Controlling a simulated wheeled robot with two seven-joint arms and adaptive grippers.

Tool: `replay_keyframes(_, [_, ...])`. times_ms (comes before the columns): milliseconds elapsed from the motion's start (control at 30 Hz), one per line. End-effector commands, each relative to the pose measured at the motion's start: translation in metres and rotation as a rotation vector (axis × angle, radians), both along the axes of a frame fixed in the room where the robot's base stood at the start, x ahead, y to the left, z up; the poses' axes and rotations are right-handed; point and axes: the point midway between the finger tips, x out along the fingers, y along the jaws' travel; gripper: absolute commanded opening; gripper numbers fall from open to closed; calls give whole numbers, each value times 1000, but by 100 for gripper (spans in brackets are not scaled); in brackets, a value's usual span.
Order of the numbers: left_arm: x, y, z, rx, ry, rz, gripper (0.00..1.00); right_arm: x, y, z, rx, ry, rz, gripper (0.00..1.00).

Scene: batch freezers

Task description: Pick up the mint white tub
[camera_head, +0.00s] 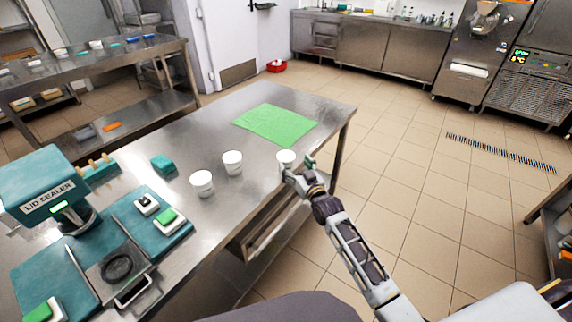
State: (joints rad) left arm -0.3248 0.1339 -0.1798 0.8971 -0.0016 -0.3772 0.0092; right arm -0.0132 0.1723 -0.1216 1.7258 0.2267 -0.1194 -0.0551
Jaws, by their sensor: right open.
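Three white tubs stand upright on the steel table (190,130): a left tub (202,184), a middle tub (232,163) and a right tub (286,157). No flavour marking is readable, so I cannot tell which is mint. My right gripper (296,166) is open at the right tub, near the table's right edge. It hides the tub's lower right part. I cannot tell whether the fingers touch it or are around it. My left gripper is not in view.
A green mat (275,124) lies flat behind the tubs. A teal lid sealer (45,183) and its teal control pads (151,219) fill the table's left end. A small teal block (162,164) sits left of the tubs. Tiled floor (430,215) lies open to the right.

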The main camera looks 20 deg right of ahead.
Motion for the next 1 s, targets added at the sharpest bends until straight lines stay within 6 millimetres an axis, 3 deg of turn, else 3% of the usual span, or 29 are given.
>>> replay_keyframes(467, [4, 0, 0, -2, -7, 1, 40, 5, 2, 0, 0, -1, 0, 83])
replay_keyframes(1000, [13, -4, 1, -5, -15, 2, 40, 43, 14, -2, 0, -1, 1, 83])
